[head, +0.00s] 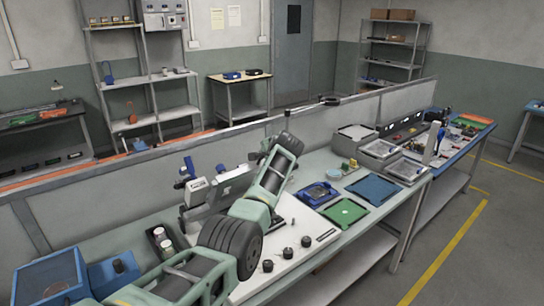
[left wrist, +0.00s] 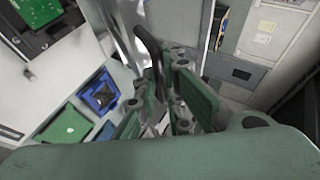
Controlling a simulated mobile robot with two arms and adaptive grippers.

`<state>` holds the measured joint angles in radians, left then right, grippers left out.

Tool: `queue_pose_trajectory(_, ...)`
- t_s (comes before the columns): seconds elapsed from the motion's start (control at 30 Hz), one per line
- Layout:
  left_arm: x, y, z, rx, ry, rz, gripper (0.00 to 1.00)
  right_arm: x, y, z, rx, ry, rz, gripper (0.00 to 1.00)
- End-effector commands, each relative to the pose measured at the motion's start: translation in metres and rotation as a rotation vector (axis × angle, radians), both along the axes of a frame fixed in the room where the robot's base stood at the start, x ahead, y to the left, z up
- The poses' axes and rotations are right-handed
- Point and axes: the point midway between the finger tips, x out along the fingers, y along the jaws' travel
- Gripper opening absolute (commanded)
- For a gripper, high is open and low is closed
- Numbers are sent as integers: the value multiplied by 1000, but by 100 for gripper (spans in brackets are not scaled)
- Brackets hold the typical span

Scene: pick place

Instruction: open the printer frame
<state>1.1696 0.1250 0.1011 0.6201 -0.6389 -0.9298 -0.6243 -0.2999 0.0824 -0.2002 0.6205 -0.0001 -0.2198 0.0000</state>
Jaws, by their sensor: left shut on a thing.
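The printer (head: 192,188) stands on the left part of the bench in the head view, with a grey tilted frame (head: 232,184) partly behind my left arm. My left gripper (left wrist: 160,88) shows in the left wrist view. It is shut on a dark curved bar (left wrist: 147,45), which looks like the printer frame's handle. In the head view the gripper is at the far end of my arm, and its fingertips are hard to make out. A green board (left wrist: 38,10) in a dark surround shows at the top left of the wrist view. My right gripper is not in view.
A blue tray (head: 317,194), green mat (head: 345,212) and blue mat (head: 374,188) lie right of the printer. Several small black knobs are at the front, and grey bins (head: 380,149) stand farther right. A low partition (head: 330,124) runs behind the bench.

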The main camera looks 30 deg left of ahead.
Motion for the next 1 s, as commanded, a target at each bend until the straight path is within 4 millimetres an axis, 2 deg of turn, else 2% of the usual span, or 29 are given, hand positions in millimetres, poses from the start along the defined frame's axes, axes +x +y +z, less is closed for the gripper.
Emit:
queue_pose_trajectory(0.2, 0, 0, 1, -1, -2, 1, 0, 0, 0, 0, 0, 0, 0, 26)
queue_pose_trajectory(0.23, 0, 0, 1, -1, -2, 1, 10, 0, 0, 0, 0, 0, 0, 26)
queue_pose_trajectory(0.43, 0, 0, 0, 0, -1, 1, 27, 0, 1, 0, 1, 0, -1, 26)
queue_pose_trajectory(1.0, -5, -6, 5, 1, -2, 0, 27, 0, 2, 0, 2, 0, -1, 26)
